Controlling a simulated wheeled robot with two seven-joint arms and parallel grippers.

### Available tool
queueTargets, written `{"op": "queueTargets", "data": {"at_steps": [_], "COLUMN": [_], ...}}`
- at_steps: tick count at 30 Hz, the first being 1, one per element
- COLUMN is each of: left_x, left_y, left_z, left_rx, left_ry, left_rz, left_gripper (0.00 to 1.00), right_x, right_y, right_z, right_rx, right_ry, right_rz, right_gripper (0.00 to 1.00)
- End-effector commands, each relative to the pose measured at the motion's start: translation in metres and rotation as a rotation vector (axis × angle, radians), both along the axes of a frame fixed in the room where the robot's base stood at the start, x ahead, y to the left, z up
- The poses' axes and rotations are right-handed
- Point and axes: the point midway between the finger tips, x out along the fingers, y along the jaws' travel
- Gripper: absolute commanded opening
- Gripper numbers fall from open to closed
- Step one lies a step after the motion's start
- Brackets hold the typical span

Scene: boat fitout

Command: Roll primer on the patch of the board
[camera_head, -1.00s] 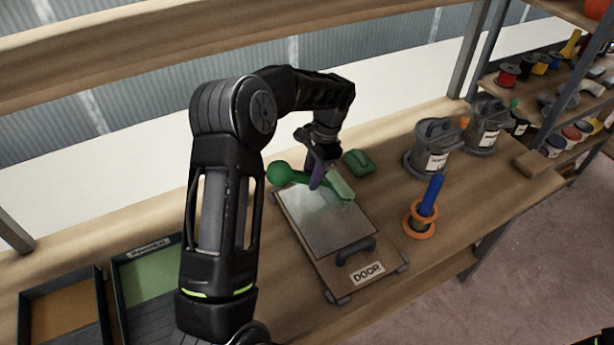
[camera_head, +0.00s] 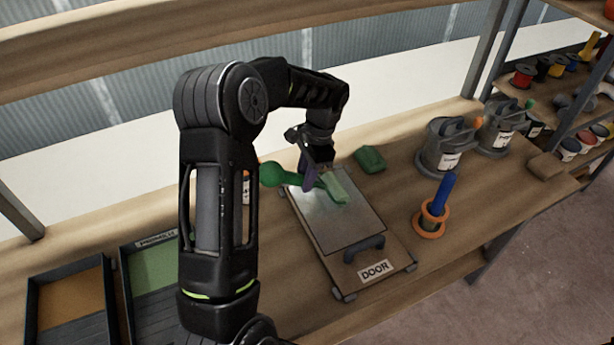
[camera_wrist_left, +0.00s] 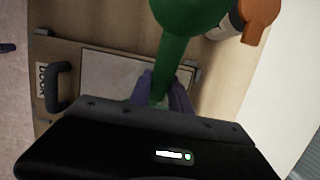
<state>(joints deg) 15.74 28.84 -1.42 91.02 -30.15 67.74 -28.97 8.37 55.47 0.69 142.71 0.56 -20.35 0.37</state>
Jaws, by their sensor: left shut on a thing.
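The board (camera_head: 338,270), labelled DOOR, lies on the bench with a black handle at its near end. Its pale grey patch (camera_head: 345,222) looks unevenly shiny. My left gripper (camera_head: 312,181) is shut on the green roller (camera_head: 282,177), above the far end of the board. The roller's pale green head (camera_head: 334,188) is over the far part of the patch; I cannot tell whether it touches. In the left wrist view, the roller's green handle (camera_wrist_left: 175,45) rises from between the purple fingers, and the patch (camera_wrist_left: 108,75) is partly hidden behind them. My right gripper is not in view.
A green tray (camera_head: 152,270) and an orange-brown tray (camera_head: 72,302) stand at left. A green block (camera_head: 370,159) lies beyond the board. A blue-handled tool in an orange ring (camera_head: 432,218) and grey cans (camera_head: 440,148) stand to the right. Shelves hold several spools.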

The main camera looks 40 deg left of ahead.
Motion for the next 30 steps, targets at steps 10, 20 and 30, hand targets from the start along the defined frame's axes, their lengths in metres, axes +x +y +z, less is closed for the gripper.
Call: {"op": "queueTargets", "data": {"at_steps": [10, 20, 30], "left_x": [-0.030, -0.042, -0.053], "left_y": [0.016, 0.022, 0.028], "left_z": [0.000, -0.001, 0.000], "left_rx": [0.001, 0.001, 0.001], "left_ry": [0.001, 0.001, 0.003], "left_rz": [0.003, 0.001, 0.002], "left_gripper": [0.00, 0.00, 0.00], "right_x": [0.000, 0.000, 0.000], "right_y": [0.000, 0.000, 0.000], "right_z": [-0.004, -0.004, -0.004], "right_rx": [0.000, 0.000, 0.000], "right_ry": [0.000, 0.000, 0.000], "right_rz": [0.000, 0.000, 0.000], "right_gripper": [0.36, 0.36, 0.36]}}
